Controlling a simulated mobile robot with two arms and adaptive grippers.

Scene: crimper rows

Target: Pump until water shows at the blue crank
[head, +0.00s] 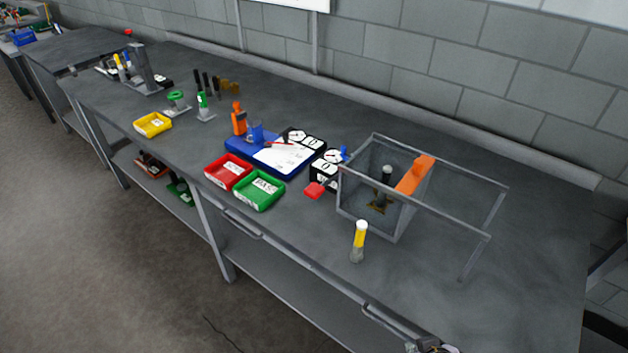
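A small blue part (344,153), perhaps the blue crank, shows beside a black box with white dial faces (326,170). A second blue piece (257,133) stands on a blue tray (238,143) with a white sheet. I cannot tell which is the crank, and I see no water at either. A grey-framed clear case (370,222) holds a dark upright post (386,178) and has an orange bar (416,175) across it; I cannot tell whether this is the pump.
Red (228,171), green (259,190) and yellow (153,125) bins sit to the left. A cut-off mechanical piece (432,347) shows at the bottom edge. The bench's right end (545,270) is clear.

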